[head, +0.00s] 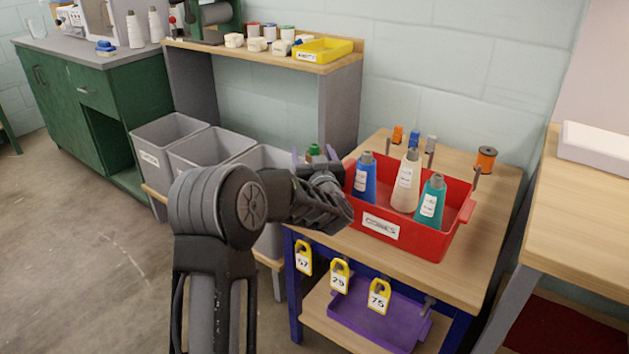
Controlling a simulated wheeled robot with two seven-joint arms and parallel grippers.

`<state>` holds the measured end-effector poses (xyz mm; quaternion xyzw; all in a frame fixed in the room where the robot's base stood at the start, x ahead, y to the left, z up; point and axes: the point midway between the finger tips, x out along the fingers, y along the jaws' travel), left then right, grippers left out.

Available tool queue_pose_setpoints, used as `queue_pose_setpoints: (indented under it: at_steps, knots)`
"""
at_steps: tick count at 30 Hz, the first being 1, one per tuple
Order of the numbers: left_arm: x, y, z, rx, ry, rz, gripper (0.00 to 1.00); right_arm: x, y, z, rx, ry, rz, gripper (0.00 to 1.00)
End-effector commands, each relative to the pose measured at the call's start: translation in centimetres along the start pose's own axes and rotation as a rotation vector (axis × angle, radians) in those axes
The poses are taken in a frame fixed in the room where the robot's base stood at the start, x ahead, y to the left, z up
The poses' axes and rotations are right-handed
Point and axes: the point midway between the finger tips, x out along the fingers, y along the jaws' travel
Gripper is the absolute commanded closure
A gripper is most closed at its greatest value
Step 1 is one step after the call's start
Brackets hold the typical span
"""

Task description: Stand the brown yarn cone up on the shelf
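I cannot make out a brown yarn cone in the head view; my arm hides part of the table. A red bin (436,243) holds a blue cone (365,180), a cream cone (405,183) and a teal cone (431,203), all upright. A wooden shelf top (250,56) stands at the back, and a small table has a lower shelf board (318,314). My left arm rises from the bottom and bends right; its hand end (328,203) is at the bin's left side, its fingers not distinguishable. My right gripper is out of view.
A green-topped item (315,150) shows behind my arm. Yellow numbered tags (340,277) hang in front, above a purple tray (380,318). Grey bins (165,132) stand left. A yellow tray (322,50) is on the wooden shelf top.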

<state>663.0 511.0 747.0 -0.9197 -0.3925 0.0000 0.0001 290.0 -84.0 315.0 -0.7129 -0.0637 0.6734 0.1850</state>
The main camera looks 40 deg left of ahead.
Motion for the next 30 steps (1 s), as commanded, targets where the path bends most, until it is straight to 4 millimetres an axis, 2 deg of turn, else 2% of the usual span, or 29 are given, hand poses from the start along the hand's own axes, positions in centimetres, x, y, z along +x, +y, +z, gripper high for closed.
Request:
queue_pose_setpoints:
  at_steps: [2, 27, 30]
  knots:
    - [-0.01, 0.00, 0.00, 0.000, 0.000, 0.000, 0.31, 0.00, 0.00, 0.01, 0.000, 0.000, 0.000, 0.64]
    - [-0.01, 0.00, 0.01, 0.000, 0.000, 0.000, 1.00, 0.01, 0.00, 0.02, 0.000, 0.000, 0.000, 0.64]
    - [-0.01, 0.00, 0.01, 0.000, 0.000, 0.000, 1.00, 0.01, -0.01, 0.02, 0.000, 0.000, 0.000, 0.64]
